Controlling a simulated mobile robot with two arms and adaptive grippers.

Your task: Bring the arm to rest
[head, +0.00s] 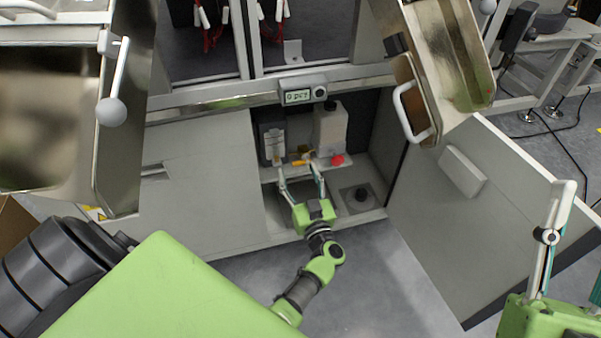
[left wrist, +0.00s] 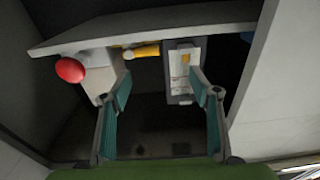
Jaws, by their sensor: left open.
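My left gripper (head: 298,172) reaches into the open lower cabinet in the head view. Its two fingers are spread, with nothing held between them. The left wrist view also shows the open fingers (left wrist: 160,82), with dark space between them. My right gripper (head: 549,238) is partly in the head view at the lower right. One pale finger points up, the rest is cut off by the frame edge, and its opening is unclear.
Beyond the left fingers is a shelf (left wrist: 210,20) with a grey container (head: 272,143), a white canister (head: 330,130), a red knob (head: 338,160) and a yellow part (left wrist: 146,51). The cabinet door (head: 500,215) stands open at right. Grey floor (head: 385,270) lies clear in front.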

